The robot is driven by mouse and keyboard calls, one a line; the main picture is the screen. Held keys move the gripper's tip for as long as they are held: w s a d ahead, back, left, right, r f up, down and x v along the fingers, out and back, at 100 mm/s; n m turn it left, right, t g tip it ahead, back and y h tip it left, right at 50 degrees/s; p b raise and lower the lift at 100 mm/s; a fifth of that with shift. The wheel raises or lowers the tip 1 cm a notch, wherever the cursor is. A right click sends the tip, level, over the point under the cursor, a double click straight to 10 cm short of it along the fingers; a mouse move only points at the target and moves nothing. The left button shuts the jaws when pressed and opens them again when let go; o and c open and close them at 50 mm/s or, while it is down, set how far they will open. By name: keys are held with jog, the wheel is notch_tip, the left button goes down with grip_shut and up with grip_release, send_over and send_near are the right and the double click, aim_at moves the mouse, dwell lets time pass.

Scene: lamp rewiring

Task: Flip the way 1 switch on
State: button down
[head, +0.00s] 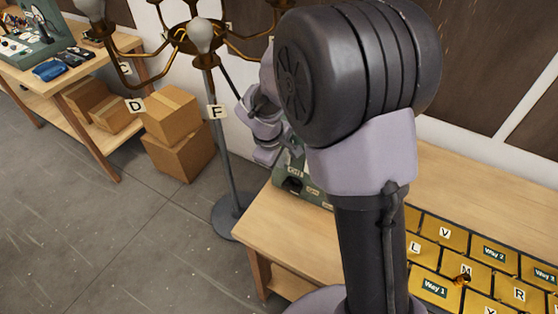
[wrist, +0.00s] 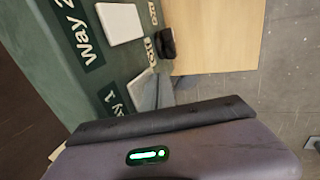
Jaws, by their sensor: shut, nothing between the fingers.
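The green switch panel (head: 291,185) stands on the bench, mostly hidden behind my arm in the head view. In the wrist view its green face (wrist: 62,62) carries a white way 2 switch (wrist: 120,23) beside the "Way 2" label. The grey-white way 1 switch (wrist: 143,90) is beside the partly covered "Way 1" label (wrist: 116,98). My gripper (head: 266,156) is at the panel, shut and empty. In the wrist view its body covers the lower part, close to the way 1 switch. I cannot tell whether they touch, or the switch's position.
A black part (wrist: 166,43) sits at the panel's edge. The bench top (head: 285,235) is bare in front. A yellow tray (head: 428,254) of labelled compartments lies at right. The brass lamp (head: 207,80) stands close behind my gripper, with cardboard boxes (head: 180,155) beyond.

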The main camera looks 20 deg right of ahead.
jog(key=shift+w+d+f, duration=0.15)
jog(key=shift+w+d, duration=0.05)
jog(key=shift+r+p, duration=0.65)
jog(key=shift+r, duration=0.2)
jog(key=shift+a, duration=0.1)
